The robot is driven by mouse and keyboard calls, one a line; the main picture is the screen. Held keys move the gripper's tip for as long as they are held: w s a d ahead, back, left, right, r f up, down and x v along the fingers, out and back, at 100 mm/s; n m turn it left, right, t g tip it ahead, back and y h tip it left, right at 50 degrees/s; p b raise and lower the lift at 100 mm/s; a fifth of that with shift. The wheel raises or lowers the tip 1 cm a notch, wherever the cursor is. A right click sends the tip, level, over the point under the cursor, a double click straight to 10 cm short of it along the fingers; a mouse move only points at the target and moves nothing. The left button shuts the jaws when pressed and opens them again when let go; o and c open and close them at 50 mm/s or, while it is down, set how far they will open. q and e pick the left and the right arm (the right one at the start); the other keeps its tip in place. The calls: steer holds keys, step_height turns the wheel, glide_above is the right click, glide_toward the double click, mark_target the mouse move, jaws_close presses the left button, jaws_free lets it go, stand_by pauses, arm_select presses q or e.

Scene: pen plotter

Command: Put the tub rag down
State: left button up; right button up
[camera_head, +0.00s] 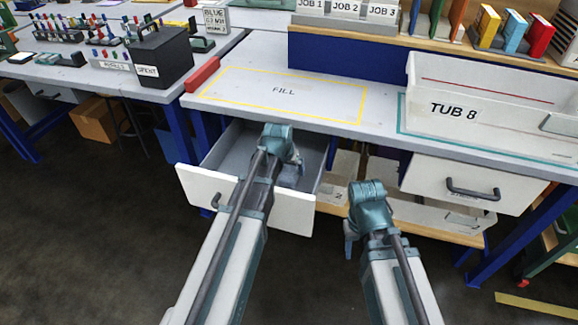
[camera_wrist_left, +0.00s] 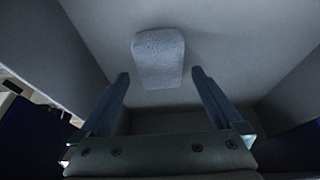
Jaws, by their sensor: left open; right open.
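A pale grey-blue, textured folded cloth, seemingly the tub rag (camera_wrist_left: 159,58), lies on the grey floor of the open drawer in the left wrist view. My left gripper (camera_head: 296,163) reaches down into this drawer (camera_head: 245,198). Its two fingers are spread apart and empty, with the cloth just beyond and between their tips in the wrist view. In the head view the arm hides much of the drawer. My right gripper (camera_head: 350,240) hangs in front of the bench, clear of the drawer; its fingers are hard to make out.
A white tub marked TUB 8 (camera_head: 480,75) stands on the bench inside a teal outline. The yellow-outlined FILL area (camera_head: 285,92) is bare. A shut drawer (camera_head: 470,185) with a dark handle is at right. A black box (camera_head: 162,57) stands on the left bench.

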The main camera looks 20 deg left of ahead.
arm_select(q)
steer(key=p+v, duration=0.6)
steer(key=v, duration=0.2)
steer(key=shift+r, duration=0.15)
arm_select(e)
step_height(320, 180, up, 8)
steer(key=shift+f, duration=0.15)
